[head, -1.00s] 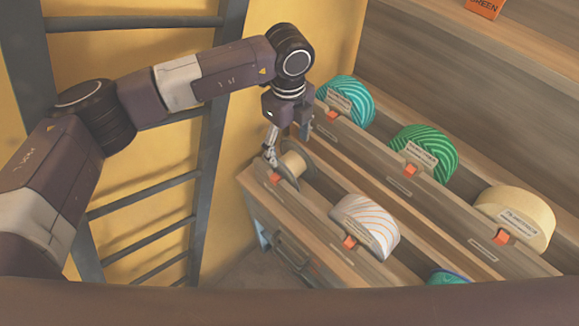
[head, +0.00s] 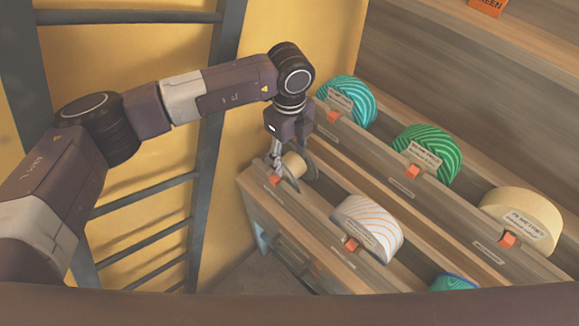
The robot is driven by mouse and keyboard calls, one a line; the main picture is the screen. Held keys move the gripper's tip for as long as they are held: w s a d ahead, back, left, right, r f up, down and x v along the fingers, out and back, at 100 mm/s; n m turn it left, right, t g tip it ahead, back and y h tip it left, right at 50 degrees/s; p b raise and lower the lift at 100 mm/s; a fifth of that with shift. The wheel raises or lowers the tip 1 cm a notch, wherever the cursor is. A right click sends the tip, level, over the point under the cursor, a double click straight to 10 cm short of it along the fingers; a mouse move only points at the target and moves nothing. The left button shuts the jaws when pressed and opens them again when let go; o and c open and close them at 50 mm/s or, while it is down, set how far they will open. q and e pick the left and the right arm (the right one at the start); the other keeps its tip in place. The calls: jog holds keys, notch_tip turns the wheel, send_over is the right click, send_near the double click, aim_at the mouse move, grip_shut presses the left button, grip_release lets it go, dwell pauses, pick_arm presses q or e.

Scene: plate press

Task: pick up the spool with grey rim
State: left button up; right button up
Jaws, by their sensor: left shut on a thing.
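The spool with grey rim (head: 294,164) sits at the left end of the front wooden trough in the head view. It has a pale tan core and a thin grey rim. My left gripper (head: 277,158) reaches down on it from above and is shut on it at its left side. The fingertips are small here and partly hidden against the spool. My right gripper does not show.
A white spool with orange stripes (head: 368,222) sits farther along the front trough, with a blue-green one (head: 453,282) beyond. Teal (head: 347,101), green (head: 424,148) and cream (head: 521,217) spools fill the row behind. A dark ladder (head: 205,150) stands at left.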

pick_arm(q)
grip_shut()
jog(key=shift+r, duration=0.1)
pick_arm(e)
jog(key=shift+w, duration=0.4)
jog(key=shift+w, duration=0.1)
